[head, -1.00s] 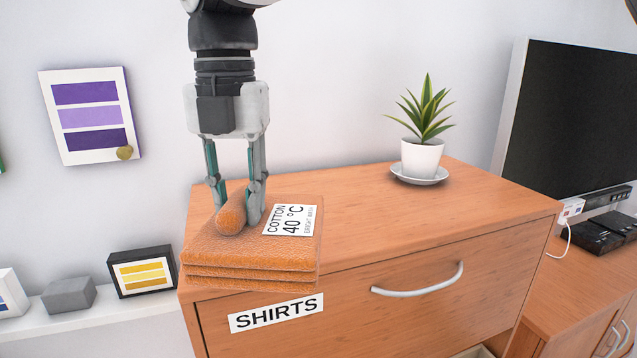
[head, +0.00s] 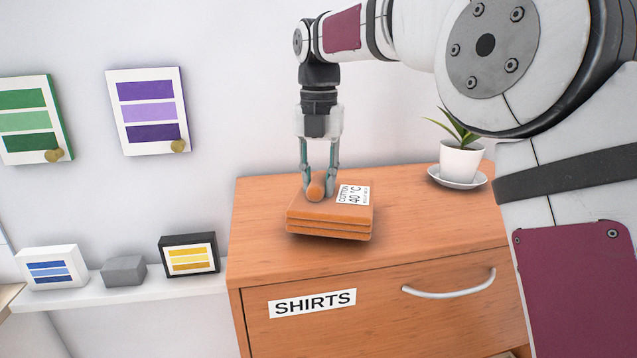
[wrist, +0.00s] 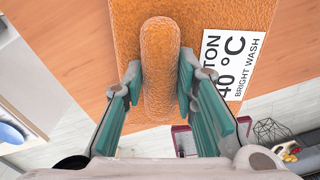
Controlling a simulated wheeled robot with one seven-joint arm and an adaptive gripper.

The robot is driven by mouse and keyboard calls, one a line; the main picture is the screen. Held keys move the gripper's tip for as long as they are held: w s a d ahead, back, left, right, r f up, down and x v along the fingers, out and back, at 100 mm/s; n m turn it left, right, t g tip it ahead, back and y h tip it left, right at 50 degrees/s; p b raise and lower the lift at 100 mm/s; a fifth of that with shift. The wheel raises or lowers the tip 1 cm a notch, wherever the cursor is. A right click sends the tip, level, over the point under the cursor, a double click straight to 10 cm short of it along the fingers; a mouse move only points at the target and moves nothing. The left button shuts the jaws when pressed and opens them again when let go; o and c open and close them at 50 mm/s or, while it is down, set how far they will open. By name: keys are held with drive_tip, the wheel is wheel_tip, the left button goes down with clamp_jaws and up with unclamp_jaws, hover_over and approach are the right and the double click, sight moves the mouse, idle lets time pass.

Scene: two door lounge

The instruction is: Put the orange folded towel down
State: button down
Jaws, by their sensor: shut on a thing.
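The orange folded towel (head: 330,219) is a flat stack of layers with a rolled ridge on top and a white "COTTON 40 °C" label. In the head view it is over the left part of the wooden dresser top (head: 415,225), with a shadow around its lower edge; I cannot tell if it touches the top. My gripper (head: 318,190) points down, shut on the towel's ridge. In the wrist view the ridge (wrist: 160,70) lies between the two fingers of my gripper (wrist: 160,95), and the label shows at its right.
A potted plant on a saucer (head: 457,182) stands at the right on the dresser. The dresser drawer has a "SHIRTS" label (head: 312,303) and a handle (head: 450,285). A low shelf (head: 120,303) at the left holds small blocks. Bare top lies between towel and plant.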

drive_tip(key=shift+f, duration=0.65)
drive_tip(key=shift+f, duration=0.15)
drive_tip(key=c, duration=1.3)
unclamp_jaws()
wheel_tip(320, 180, up, 12)
drive_tip(key=shift+a+f+b, duration=0.1)
drive_tip(key=shift+f+b, duration=0.15)
drive_tip(key=shift+b, duration=0.6)
drive_tip(key=shift+r, duration=0.4)
